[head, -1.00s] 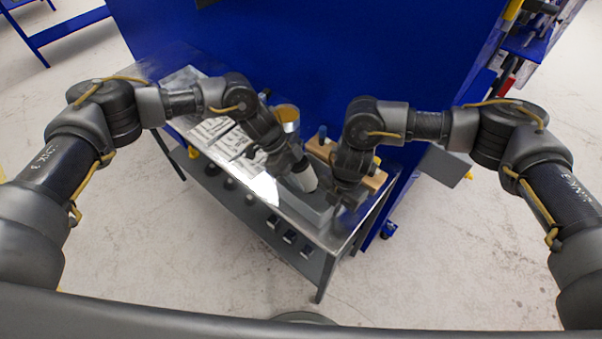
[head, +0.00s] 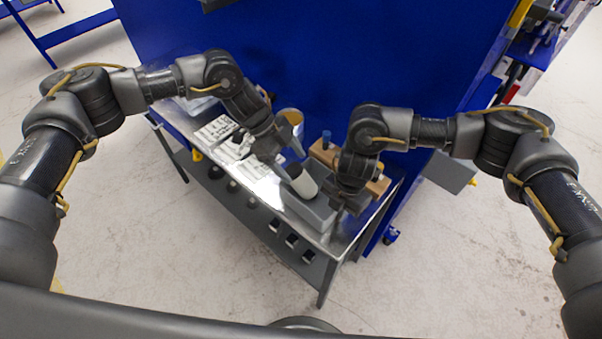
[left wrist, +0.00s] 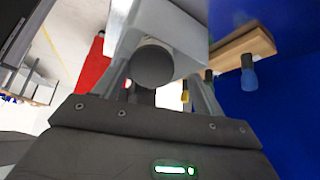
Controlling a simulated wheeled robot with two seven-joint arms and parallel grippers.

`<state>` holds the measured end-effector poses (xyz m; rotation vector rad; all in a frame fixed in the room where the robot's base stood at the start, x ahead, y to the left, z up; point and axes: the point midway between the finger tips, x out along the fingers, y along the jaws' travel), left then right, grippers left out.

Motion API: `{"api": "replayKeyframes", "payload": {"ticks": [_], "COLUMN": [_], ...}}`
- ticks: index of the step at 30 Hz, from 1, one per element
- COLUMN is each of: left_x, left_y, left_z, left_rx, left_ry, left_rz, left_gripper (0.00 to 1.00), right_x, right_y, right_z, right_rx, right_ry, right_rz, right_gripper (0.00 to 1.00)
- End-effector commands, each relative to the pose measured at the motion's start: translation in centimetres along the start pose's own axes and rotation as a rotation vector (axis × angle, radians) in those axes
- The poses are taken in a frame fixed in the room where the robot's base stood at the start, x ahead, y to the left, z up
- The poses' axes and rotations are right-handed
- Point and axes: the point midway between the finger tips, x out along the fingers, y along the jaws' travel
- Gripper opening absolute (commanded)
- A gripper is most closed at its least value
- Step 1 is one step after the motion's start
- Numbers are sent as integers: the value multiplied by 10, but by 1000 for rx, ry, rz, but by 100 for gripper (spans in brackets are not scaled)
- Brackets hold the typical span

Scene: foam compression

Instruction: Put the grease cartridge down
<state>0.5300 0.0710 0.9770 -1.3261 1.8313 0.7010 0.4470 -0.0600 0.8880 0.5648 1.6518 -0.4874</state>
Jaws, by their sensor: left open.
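The grease cartridge (head: 305,184), a white cylinder with a dark end, stands tilted at the grey box (head: 317,212) on the bench. How far it sits inside the box I cannot tell. My left gripper (head: 285,158) is open just above and left of the cartridge. In the left wrist view the cartridge's round dark end (left wrist: 154,66) shows between the spread fingers, with the pale box (left wrist: 172,22) beyond it. My right gripper (head: 346,205) is low at the right side of the grey box; its fingertips are too small and dark to read.
A metal-topped bench (head: 262,187) carries printed sheets (head: 215,133) at left. A round tin (head: 291,117) and a wooden block (head: 325,152) with a blue-topped peg stand behind the box. A tall blue panel (head: 310,60) closes off the back.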

Motion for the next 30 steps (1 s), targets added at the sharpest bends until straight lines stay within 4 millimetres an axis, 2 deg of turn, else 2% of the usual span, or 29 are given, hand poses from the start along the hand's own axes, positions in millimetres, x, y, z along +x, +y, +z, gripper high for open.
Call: {"api": "replayKeyframes", "payload": {"ticks": [3,9,23,27,30], "left_x": [-24,-47,-52,-52,-52], "left_y": [-1,0,0,0,0], "left_z": [0,0,0,0,0], "left_rx": [0,0,0,0,0], "left_ry": [0,-1,0,0,0], "left_rz": [-4,-1,0,0,0], "left_gripper": [70,70,70,70,70], "right_x": [0,0,0,0,0], "right_y": [0,0,0,0,0], "right_z": [0,0,0,0,0], "right_rx": [-1,-1,0,0,0], "right_ry": [0,0,0,0,0], "right_rz": [1,1,1,1,1], "right_gripper": [0,0,0,19,29]}}
